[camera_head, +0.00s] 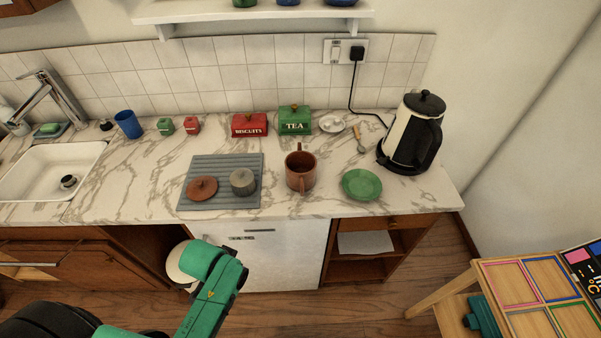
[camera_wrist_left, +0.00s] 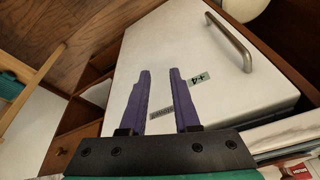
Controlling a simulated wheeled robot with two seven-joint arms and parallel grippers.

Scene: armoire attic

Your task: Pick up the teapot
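The brown teapot (camera_head: 300,172) stands upright and open-topped on the marble counter, right of the grey ribbed mat. A handle shows on its near side. A brown lid (camera_head: 202,187) with a knob lies on the mat, apart from the teapot. My left arm reaches in low, in front of the counter; its fingers cannot be made out in the head view. In the left wrist view my left gripper (camera_wrist_left: 159,74) has two purple fingers apart with nothing between them, in front of a white appliance door. The teapot is not visible there. My right gripper is not in view.
A grey lidded pot (camera_head: 243,181) sits on the mat (camera_head: 221,205). A green saucer (camera_head: 362,184) lies right of the teapot, with a kettle (camera_head: 412,135) beyond. Red and green tins (camera_head: 294,119) stand behind. The white door (camera_head: 262,262) is under the counter; a wooden table (camera_head: 455,290) is at right.

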